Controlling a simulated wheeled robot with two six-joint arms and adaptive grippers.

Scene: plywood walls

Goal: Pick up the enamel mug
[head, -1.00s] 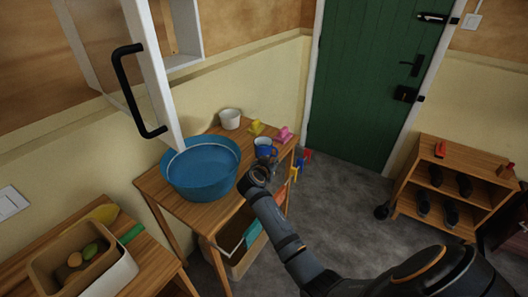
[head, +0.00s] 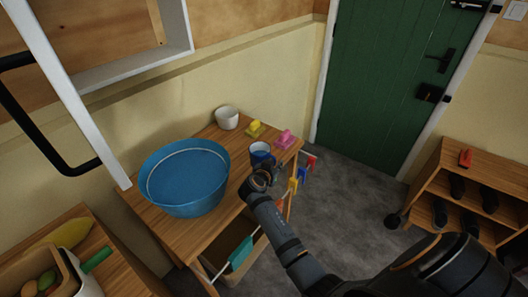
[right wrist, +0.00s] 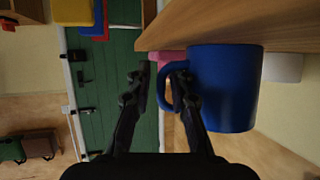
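The blue enamel mug (head: 260,150) stands at the front right part of the wooden table (head: 216,133). In the right wrist view the mug (right wrist: 226,88) fills the right of the picture, its handle pointing left toward my fingers. My right gripper (head: 268,170) is just in front of the mug. In the right wrist view the gripper (right wrist: 162,78) is open, and the right-hand finger overlaps the handle. I cannot tell whether that finger touches the handle or is only in front of it. My left gripper is out of view.
A large blue basin (head: 185,180) stands left of the mug. A white cup (head: 227,118), a yellow item (head: 255,129) and a pink item (head: 284,139) are behind it. Coloured pegs and a teal cloth (head: 241,253) hang at the table's front. An open cabinet door hangs upper left.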

